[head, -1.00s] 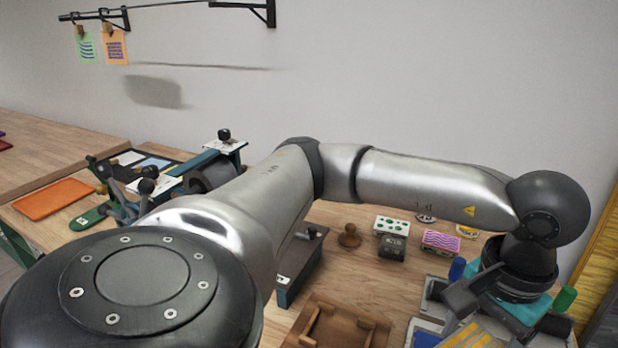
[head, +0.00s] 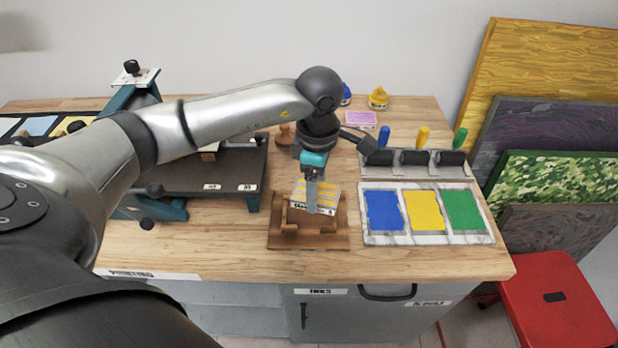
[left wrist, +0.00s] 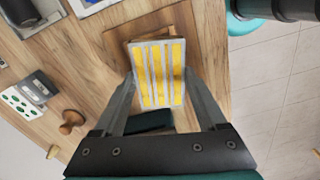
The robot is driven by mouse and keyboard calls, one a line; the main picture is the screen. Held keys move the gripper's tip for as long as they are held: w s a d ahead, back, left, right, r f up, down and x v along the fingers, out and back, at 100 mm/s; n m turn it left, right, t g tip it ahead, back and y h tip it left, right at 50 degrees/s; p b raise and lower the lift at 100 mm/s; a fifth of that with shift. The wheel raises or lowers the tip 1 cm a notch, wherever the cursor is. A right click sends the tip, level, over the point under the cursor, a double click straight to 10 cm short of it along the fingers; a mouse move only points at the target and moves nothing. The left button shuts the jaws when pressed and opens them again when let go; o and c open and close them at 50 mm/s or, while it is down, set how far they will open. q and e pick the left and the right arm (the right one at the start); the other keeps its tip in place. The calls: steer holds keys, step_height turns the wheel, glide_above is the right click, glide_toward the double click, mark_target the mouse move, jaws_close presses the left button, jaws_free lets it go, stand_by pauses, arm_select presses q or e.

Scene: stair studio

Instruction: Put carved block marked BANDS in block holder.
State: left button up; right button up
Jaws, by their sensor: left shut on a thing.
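The carved block (head: 325,192) has yellow bands on a pale face and dark lettering, too small to read surely, on its front side. My left gripper (head: 312,208) points down and is shut on it. In the left wrist view the banded face of the block (left wrist: 158,72) shows between the two fingers (left wrist: 160,90). The block holder (head: 308,242) is a brown wooden tray with raised rails. The block is over the holder, inside its outline; I cannot tell whether it touches the holder's floor. The holder's edge (left wrist: 190,30) shows behind the block. My right gripper is out of view.
Right of the holder is an ink slab (head: 375,239) with blue, yellow and green patches. Behind it stand rollers (head: 415,157) in a rack. A dark press bed (head: 190,178) is on the left. A pink-patterned block (head: 360,119) lies behind.

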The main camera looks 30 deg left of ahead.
mark_target(309, 216)
arm_select(q)
steer(key=shift+s+a+f+n, duration=0.1)
steer(key=shift+a+f+n, duration=0.1)
steer(key=shift+a+n, duration=0.25)
steer(key=shift+a+f+n, duration=0.2)
steer(key=shift+n, duration=0.45)
steer(key=shift+a+f+n, duration=0.15)
steer(key=shift+f+n, duration=0.05)
steer(key=shift+n, duration=0.1)
steer(key=shift+f+b, duration=1)
steer(key=shift+f, duration=0.6)
steer(key=shift+b, duration=0.3)
steer(key=shift+f+b, duration=1)
steer(key=shift+f, duration=0.25)
steer(key=o, duration=1.3)
